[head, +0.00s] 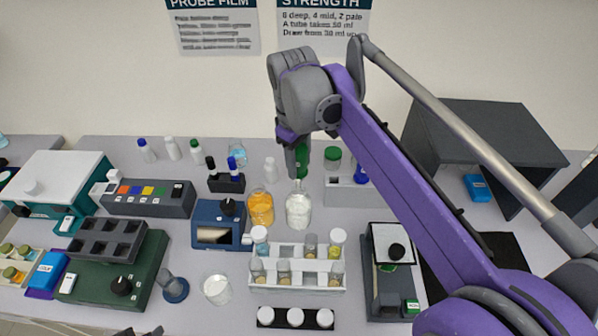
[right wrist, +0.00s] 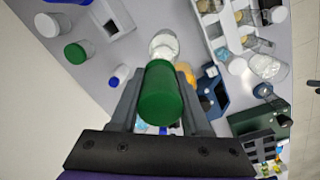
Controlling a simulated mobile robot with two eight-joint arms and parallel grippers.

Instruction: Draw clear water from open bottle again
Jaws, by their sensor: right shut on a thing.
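The clear bottle (head: 298,210) stands upright on the bench, with clear liquid in it and no cap seen on its narrow neck. My right gripper (head: 299,168) is right above it, pointing down, shut on a green cylindrical piece (right wrist: 160,94) that looks like the bulb of a dropper. In the right wrist view the clear bottle (right wrist: 164,45) shows just beyond the green piece. I cannot tell whether a tip reaches inside the bottle. A dark bit at the bottom edge of the head view may be my left gripper (head: 140,332); its jaws are not visible.
An orange bottle (head: 260,208) stands close left of the clear one. A white rack (head: 297,268) with several vials is in front. A blue device (head: 219,225) and a beaker (head: 217,289) are to the left. A grey stand (head: 346,197) is right.

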